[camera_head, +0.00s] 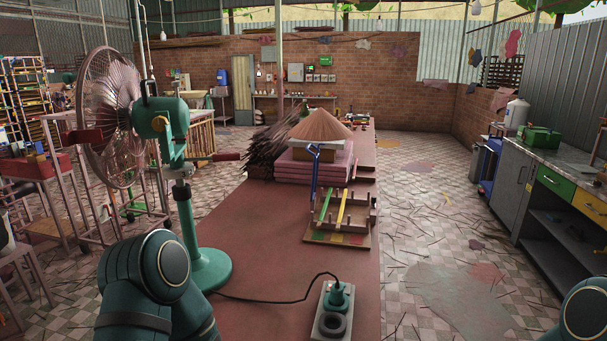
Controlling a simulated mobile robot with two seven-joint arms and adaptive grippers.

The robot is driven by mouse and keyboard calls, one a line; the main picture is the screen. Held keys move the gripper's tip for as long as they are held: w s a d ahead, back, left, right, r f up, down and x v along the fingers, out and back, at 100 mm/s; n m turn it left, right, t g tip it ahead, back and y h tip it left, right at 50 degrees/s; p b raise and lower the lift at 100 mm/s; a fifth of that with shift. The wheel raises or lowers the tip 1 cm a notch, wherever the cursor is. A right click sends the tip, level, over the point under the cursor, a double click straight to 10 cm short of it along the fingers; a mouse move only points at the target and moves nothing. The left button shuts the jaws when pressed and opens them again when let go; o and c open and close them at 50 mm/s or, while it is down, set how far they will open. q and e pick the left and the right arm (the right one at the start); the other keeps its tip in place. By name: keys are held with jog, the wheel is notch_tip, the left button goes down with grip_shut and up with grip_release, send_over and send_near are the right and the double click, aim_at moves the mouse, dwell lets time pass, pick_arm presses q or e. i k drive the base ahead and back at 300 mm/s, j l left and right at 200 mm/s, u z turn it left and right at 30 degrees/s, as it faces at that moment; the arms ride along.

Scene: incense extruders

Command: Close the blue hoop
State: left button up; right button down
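The blue hoop (315,172) stands upright at the left rear of a small wooden rack (359,222) on the long red-brown table (280,235). Its top end is bent or looped, too small to tell exactly. A yellow bar (342,207) and a green bar (325,208) lie slanted across the same rack. The blue hoop rises well above them. Only upper links of my two arms show, at the bottom left and bottom right corners. Neither gripper is in view.
A green standing fan (187,200) rises at the table's left edge. A power strip (333,312) with a plug and cable lies at the near end. Pink stacked blocks (318,170) under a conical hat (320,126) and dark sticks (272,147) are behind the rack. Right of the table is open floor.

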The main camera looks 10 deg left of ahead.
aim_at(314, 171)
jog(key=j, duration=1)
jog(key=j+z, duration=0.2)
jog(key=z, duration=0.15)
jog(key=i+l+z, duration=0.2)
jog(key=l, duration=0.2)
jog(key=l+z, duration=0.25)
jog(key=l, duration=0.15)
jog(key=i+l+z, duration=0.2)
jog(key=l, duration=0.15)
jog(key=i+l+z, duration=0.2)
jog(key=l, duration=0.15)
jog(key=i+l+z, duration=0.2)
jog(key=i+l, duration=0.2)
jog(key=i+l+z, duration=0.15)
jog(key=i+l, duration=0.2)
jog(key=i, duration=0.15)
jog(key=i+u, duration=0.5)
jog(key=i+l+u, duration=0.2)
jog(key=i+u, duration=0.25)
jog(key=i, duration=0.2)
jog(key=i+j+u, duration=0.1)
jog(key=i+u, duration=0.55)
jog(key=u, duration=0.15)
jog(key=i+l+u, duration=0.1)
jog(key=i+u, duration=0.3)
